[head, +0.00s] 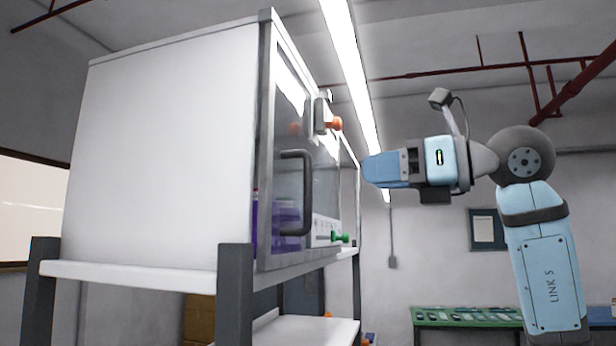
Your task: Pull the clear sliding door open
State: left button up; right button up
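A white cabinet (165,150) stands on a shelf, its front turned to the right. The clear door (290,120) in its grey-framed front bears a dark D-shaped handle (306,192). The door is seen at a steep angle, so I cannot tell whether it stands slightly open. My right gripper (368,169) points left toward the cabinet front, right of the handle and a little higher in the picture. It appears apart from the handle. Its light blue fingers are seen from the side, and the gap between them does not show. My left gripper is not in view.
An orange knob (334,124) and a green knob (340,237) stick out from the cabinet front. Purple items (285,216) show behind the clear panel. A white shelf (130,275) with grey posts carries the cabinet. A green table (465,318) stands at the back right.

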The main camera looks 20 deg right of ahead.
jog(key=p, duration=0.3)
send_over(307, 222)
jog(key=d, duration=0.1)
jog(key=shift+w+a, duration=0.35)
jog(key=shift+a, duration=0.05)
jog(key=shift+c, duration=0.5)
grip_shut()
